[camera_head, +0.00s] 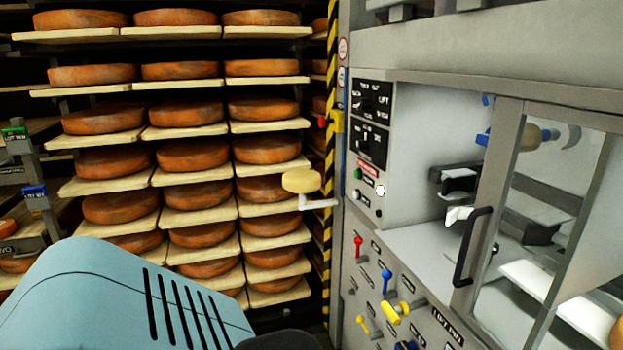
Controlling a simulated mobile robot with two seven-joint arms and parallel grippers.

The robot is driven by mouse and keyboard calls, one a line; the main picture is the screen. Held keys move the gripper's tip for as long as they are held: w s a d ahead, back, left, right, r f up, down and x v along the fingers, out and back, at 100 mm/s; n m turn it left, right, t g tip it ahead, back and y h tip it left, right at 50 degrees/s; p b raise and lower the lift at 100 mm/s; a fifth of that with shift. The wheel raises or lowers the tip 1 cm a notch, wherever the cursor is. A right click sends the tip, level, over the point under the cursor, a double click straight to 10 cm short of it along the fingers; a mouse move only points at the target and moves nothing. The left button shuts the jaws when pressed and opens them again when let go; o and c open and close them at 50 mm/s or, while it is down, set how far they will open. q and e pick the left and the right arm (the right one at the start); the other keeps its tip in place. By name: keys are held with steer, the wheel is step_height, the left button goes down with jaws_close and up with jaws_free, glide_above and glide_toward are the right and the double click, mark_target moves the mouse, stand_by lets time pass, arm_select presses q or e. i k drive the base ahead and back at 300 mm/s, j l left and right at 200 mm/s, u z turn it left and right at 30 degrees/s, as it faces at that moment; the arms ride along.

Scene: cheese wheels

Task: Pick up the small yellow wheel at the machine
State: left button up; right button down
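The small yellow wheel (302,180) is at the left edge of the machine (410,160). It is a pale yellow disc that lies flat on a small white bracket (320,204) sticking out toward the shelves. Nothing touches it from above. Neither of my grippers is in view, so their state does not show.
Shelves with several orange-brown cheese wheels (195,155) on pale boards fill the left and back. The machine's front has levers, a yellow knob (396,313) and a glass door with a dark handle (471,246).

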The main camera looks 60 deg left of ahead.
mark_target(302, 180)
steer(key=j+z, duration=0.1)
steer(key=j, duration=0.35)
steer(key=k+j+z, duration=0.1)
steer(key=j, duration=0.35)
steer(key=j+z, duration=0.1)
steer(key=j, duration=0.4)
steer(key=k+j+z, duration=0.1)
steer(key=j, duration=0.35)
steer(key=k+j, duration=0.1)
steer(key=j, duration=0.35)
steer(key=k+j, duration=0.1)
steer(key=j, duration=0.35)
steer(key=k+j, duration=0.1)
steer(key=j, duration=0.35)
steer(key=k+j, duration=0.1)
steer(key=j, duration=0.35)
steer(key=k+j, duration=0.1)
steer(key=j, duration=0.35)
steer(key=k+j, duration=0.1)
steer(key=j, duration=0.3)
